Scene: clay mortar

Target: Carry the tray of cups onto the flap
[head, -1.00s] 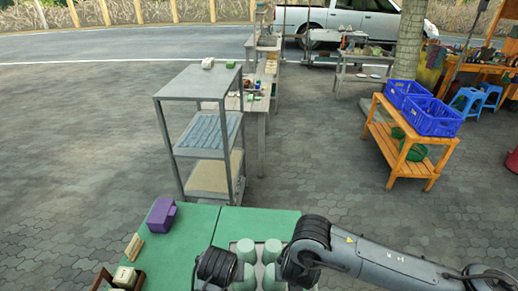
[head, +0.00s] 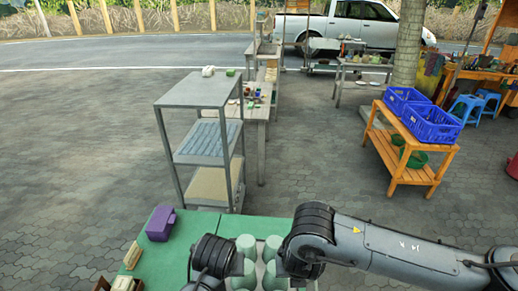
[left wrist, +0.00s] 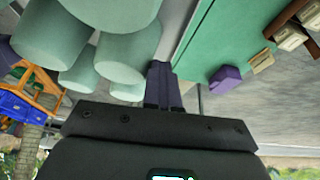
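Several pale green cups (head: 246,246) stand upright in a close group at the bottom middle of the head view. They fill the upper left of the left wrist view (left wrist: 120,60). Their tray shows only as a thin grey strip (left wrist: 176,28) beside the cups. My left gripper (left wrist: 162,72) has its fingers close together at this strip and looks shut on the tray's edge. In the head view it is at the left of the cups. My right gripper (head: 290,268) is at their right, its fingers hidden. The green tabletop (head: 180,247) has a seam; I cannot tell which part is the flap.
A purple object (head: 160,223) and wooden pieces (head: 131,256) lie on the tabletop's left side. A grey metal shelf rack (head: 205,140) stands just beyond it. Blue crates (head: 432,124) sit on a wooden stand (head: 412,165) at right. Paving between rack and stand is clear.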

